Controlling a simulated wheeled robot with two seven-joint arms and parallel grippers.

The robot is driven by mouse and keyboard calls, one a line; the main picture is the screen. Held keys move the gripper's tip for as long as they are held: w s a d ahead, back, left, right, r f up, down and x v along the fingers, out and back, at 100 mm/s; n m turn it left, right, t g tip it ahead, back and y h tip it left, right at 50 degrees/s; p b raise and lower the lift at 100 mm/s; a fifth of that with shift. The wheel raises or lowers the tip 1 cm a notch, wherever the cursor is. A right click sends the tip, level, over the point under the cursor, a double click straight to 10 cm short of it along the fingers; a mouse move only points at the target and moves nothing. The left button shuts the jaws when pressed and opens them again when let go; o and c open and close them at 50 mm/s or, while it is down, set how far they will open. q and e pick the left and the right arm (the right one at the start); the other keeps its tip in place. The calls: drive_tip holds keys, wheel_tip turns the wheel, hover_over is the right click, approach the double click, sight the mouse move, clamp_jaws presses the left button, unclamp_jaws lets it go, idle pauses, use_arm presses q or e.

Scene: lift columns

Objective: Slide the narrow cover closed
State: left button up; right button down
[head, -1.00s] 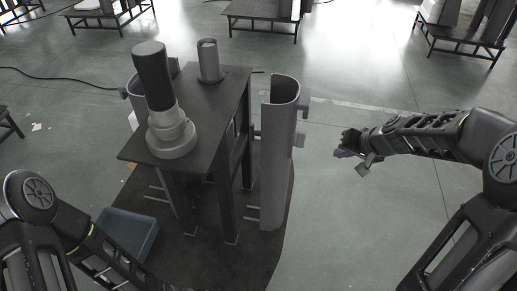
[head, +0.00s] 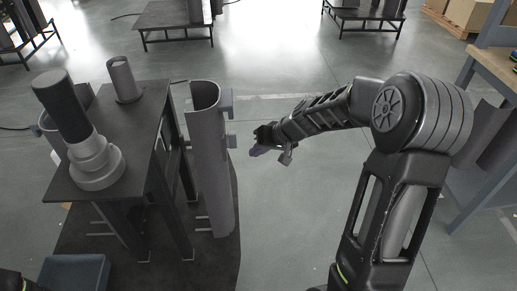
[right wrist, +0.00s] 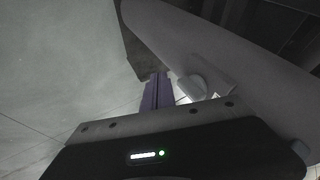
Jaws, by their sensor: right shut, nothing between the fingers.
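A tall grey curved half-shell cover (head: 208,160) stands upright on the right side of the dark table, with small grey blocks on its right edge. A second grey shell (head: 50,130) stands on the table's left side, partly hidden. I cannot tell for sure which one is the narrow cover. My right gripper (head: 258,149) is shut and empty, just right of the right cover, apart from it in the head view. In the right wrist view its purple fingers (right wrist: 157,92) are together near a grey block (right wrist: 192,84) on a large grey cover (right wrist: 225,45). My left gripper is out of view.
The dark table (head: 150,110) bears a stepped grey column with a black top (head: 85,130) and a short grey tube (head: 124,80). A blue-grey bin (head: 75,272) is at lower left. A workbench (head: 490,120) stands at far right. Floor right of the cover is clear.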

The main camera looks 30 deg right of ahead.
drive_tip(key=w+a+f, duration=0.5)
drive_tip(key=shift+a+p, duration=0.15)
drive_tip(key=shift+p, duration=0.2)
drive_tip(key=shift+w, duration=0.1)
drive_tip(key=w+a, duration=0.1)
drive_tip(key=a, duration=0.1)
drive_tip(key=w+a, duration=0.1)
drive_tip(key=a, duration=0.2)
drive_tip(key=w+a+p, duration=0.1)
drive_tip(key=a, duration=0.1)
drive_tip(key=shift+w+a, duration=0.25)
drive_tip(key=shift+a+r, duration=0.1)
